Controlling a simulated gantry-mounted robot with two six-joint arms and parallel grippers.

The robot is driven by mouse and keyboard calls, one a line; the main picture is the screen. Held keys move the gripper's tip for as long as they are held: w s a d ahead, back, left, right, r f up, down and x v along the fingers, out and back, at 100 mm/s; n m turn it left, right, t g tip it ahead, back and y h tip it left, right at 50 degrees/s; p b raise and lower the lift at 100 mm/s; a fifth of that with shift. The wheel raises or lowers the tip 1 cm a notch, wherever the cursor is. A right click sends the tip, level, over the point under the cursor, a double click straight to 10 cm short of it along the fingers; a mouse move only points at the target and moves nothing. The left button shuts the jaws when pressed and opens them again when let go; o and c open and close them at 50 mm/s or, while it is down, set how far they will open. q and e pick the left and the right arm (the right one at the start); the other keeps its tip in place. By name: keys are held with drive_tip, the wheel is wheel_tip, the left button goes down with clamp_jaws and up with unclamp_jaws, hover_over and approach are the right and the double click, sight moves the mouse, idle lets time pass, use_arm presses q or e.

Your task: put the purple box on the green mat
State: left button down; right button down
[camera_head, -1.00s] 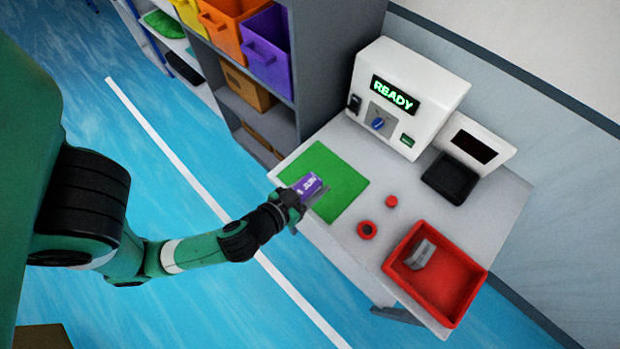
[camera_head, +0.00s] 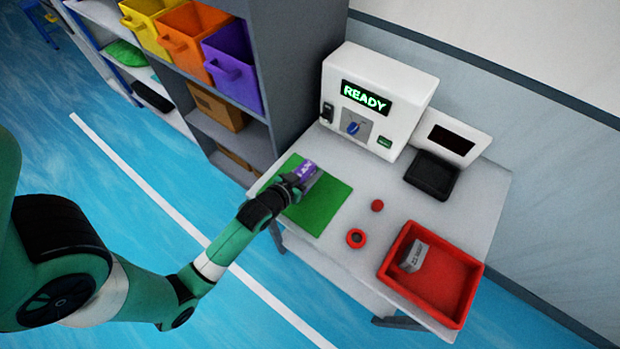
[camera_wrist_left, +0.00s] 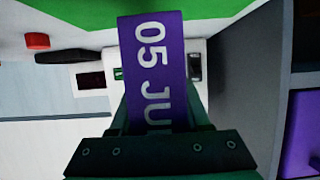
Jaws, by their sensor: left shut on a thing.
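The purple box (camera_head: 307,170) has white lettering and is held in my left gripper (camera_head: 296,180), over the green mat (camera_head: 325,205) in the head view. In the left wrist view the purple box (camera_wrist_left: 153,70) fills the space between the fingers, with "05 JU" readable on its face. The green mat (camera_wrist_left: 150,12) shows along the top of that view. My left gripper is shut on the box. I cannot tell whether the box touches the mat. My right gripper is not in view.
The mat lies on a grey table (camera_head: 400,205). A white machine reading READY (camera_head: 376,95) stands behind it. A red tray (camera_head: 432,275) with a grey item, a red ring (camera_head: 356,238) and a small red piece (camera_head: 377,205) are to the right. A shelf with a purple bin (camera_head: 233,65) stands left.

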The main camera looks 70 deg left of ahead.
sight(310, 176)
use_arm(q)
drive_tip(key=shift+w+a+f, duration=0.1)
drive_tip(key=shift+a+f, duration=0.1)
drive_tip(key=shift+f, duration=0.1)
drive_tip(key=shift+f+b, duration=0.9)
drive_tip(key=shift+f, duration=0.6)
drive_tip(key=shift+f, duration=0.1)
drive_tip(key=shift+c, duration=1.8)
unclamp_jaws()
